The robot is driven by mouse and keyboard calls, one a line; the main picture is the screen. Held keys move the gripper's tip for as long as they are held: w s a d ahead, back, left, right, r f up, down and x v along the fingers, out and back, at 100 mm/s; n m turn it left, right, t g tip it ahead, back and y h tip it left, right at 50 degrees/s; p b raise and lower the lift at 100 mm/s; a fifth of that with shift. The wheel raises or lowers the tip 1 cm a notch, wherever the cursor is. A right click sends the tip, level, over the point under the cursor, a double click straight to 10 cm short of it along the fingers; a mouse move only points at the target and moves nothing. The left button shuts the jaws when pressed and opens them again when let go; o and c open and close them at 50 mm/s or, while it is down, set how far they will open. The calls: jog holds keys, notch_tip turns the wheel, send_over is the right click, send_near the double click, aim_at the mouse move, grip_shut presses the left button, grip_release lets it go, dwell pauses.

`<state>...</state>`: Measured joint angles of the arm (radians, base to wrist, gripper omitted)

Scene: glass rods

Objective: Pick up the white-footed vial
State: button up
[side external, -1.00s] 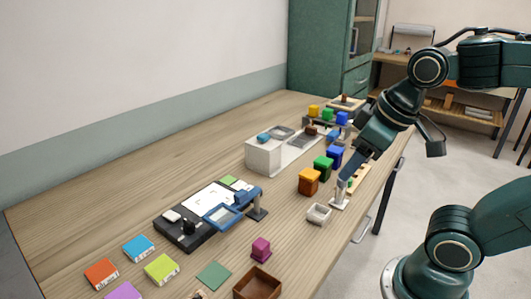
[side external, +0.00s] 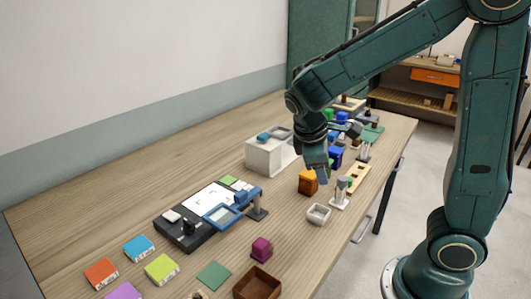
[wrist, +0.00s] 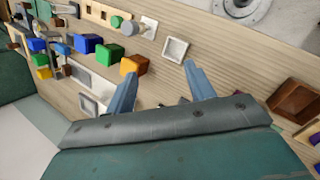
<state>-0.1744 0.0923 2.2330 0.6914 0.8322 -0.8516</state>
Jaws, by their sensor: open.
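The white-footed vial (side external: 341,188) is a grey, capped cylinder upright on a flat white foot, near the table's right edge in the side view. In the wrist view the vial (wrist: 131,28) shows in the upper middle, beyond my fingers. My gripper (side external: 322,179) points down, left of the vial in the side view and in front of the orange block. In the wrist view my gripper (wrist: 161,73) has its two blue-grey fingers spread, with bare table between them. The vial is apart from both fingers.
A small white square dish (side external: 318,214) stands close by the vial. An orange block (side external: 306,184) and a blue block (side external: 336,155) stand nearby. A wooden strip with holes (side external: 358,178) lies behind the vial. A brown box (side external: 257,284) stands at the front.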

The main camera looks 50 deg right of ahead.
aim_at(337, 189)
jog(key=w+f+n+g+h, duration=0.1)
jog(key=f+n, duration=0.1)
jog(key=w+d+f+n+g+h, duration=0.1)
jog(key=f+n+h, duration=0.1)
jog(key=f, duration=0.1)
jog(key=w+d+f+n+g+h, duration=0.1)
jog(key=f+h, duration=0.1)
jog(key=f, duration=0.1)
jog(key=shift+w+n+g, duration=0.2)
jog(key=shift+n+g, duration=0.1)
jog(key=shift+n, duration=0.1)
jog(key=shift+w+d+f+n+g+h, duration=0.1)
jog(key=shift+f+n+g+h, duration=0.3)
jog(key=shift+f+n+h, duration=0.7)
jog(key=shift+x, duration=4.35)
jog(key=shift+x, duration=2.6)
jog(key=c, duration=1.1)
